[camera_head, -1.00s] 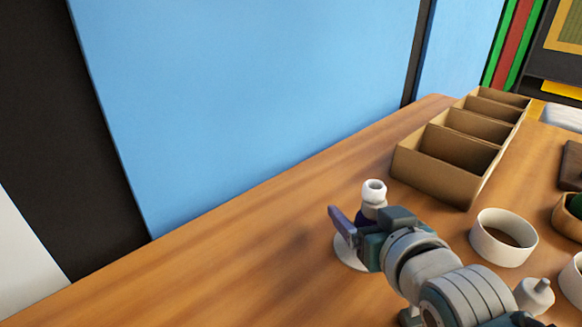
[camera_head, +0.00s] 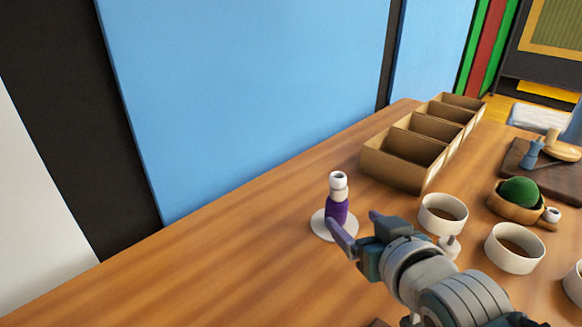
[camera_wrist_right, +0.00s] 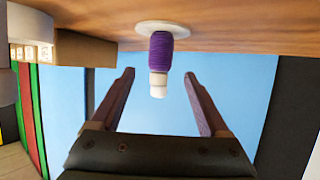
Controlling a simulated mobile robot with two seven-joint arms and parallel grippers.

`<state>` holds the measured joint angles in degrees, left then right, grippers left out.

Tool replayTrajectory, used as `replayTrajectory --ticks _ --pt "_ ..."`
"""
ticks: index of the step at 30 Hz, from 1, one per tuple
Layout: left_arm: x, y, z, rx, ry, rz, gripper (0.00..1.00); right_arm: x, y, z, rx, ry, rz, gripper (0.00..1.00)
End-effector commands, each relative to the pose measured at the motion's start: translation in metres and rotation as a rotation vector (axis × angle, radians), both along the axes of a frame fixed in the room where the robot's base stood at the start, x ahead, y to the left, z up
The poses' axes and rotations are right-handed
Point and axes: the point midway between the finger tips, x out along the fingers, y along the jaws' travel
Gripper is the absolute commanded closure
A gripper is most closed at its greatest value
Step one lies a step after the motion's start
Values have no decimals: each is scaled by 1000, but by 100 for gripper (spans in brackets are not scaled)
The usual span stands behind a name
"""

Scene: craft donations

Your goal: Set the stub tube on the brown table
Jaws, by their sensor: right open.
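A white tube wound with purple around its middle (camera_head: 337,207), which looks like the stub tube, stands upright on a round white disc (camera_head: 319,228) on the brown table (camera_head: 225,262). My right gripper (camera_head: 358,226) is open and empty, just to the right and in front of the tube. In the right wrist view the picture is upside down: the purple-wound tube (camera_wrist_right: 160,52) shows ahead, between the lines of my two open fingers (camera_wrist_right: 159,73), with clear gaps on both sides. The white disc (camera_wrist_right: 150,27) sits against the table there. My left gripper is not in view.
A cardboard box with several compartments (camera_head: 390,174) stands behind, along the table's far edge. White round bowls (camera_head: 442,225) (camera_head: 514,262), a small white bottle-like piece (camera_head: 449,248) and a wooden bowl with a green ball (camera_head: 520,192) lie to the right. The table's left part is clear.

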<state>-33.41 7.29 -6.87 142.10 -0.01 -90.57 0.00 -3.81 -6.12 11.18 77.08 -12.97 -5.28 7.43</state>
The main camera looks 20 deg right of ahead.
Motion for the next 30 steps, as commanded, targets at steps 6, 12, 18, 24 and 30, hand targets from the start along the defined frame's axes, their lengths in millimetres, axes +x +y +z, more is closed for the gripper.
replayTrajectory --ticks 6,12,18,24,30 --pt "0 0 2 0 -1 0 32 -39 -3 3 -27 206 27 21" --pt "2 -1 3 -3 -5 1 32 -127 28 17 -28 548 145 21" --pt "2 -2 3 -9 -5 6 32 -206 57 40 -20 793 275 21" --pt "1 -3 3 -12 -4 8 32 -230 64 48 -20 866 316 21" --pt "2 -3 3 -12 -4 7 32 -230 64 48 -19 864 315 21"
